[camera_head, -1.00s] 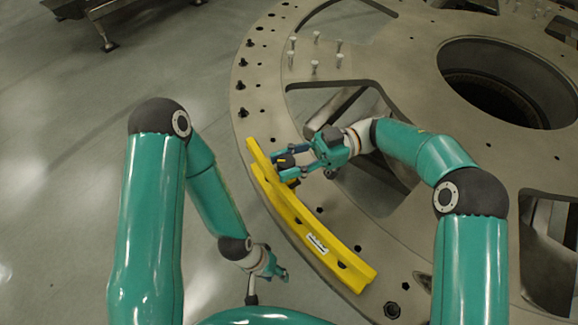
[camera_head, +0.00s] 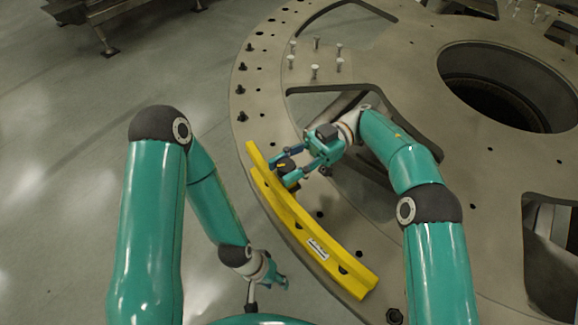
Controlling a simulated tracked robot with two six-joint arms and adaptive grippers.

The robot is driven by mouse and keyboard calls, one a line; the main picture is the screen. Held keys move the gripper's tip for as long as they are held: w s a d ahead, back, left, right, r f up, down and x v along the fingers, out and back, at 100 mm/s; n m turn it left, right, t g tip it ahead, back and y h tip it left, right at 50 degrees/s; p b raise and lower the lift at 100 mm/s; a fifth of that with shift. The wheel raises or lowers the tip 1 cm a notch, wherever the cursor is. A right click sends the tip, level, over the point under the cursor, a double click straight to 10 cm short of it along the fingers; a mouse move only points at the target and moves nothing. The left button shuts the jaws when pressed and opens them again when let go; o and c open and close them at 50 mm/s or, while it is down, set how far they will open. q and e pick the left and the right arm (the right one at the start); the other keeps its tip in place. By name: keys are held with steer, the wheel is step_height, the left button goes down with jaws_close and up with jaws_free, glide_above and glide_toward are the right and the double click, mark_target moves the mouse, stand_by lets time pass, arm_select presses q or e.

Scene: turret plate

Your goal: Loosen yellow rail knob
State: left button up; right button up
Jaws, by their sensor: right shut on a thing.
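The yellow rail (camera_head: 310,235) lies along the left rim of the turret plate (camera_head: 398,61), with a white label on its lower part. A dark knob (camera_head: 287,165) sits near the rail's upper end. My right gripper (camera_head: 289,171) reaches in from the right, its fingers on either side of the knob and shut on it. The fingers hide part of the knob. My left gripper (camera_head: 281,284) hangs low beside the plate, left of the rail's lower end, away from the rail. Its fingers are too small to tell open from shut.
Several pale pins (camera_head: 315,72) stand on the plate above the rail. Dark bolts (camera_head: 242,90) line its left rim. A large round hole (camera_head: 492,85) and wide cutouts open in the plate.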

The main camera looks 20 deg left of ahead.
steer(key=o, duration=1.2)
steer(key=shift+s+r, duration=0.1)
steer(key=shift+c, duration=0.2)
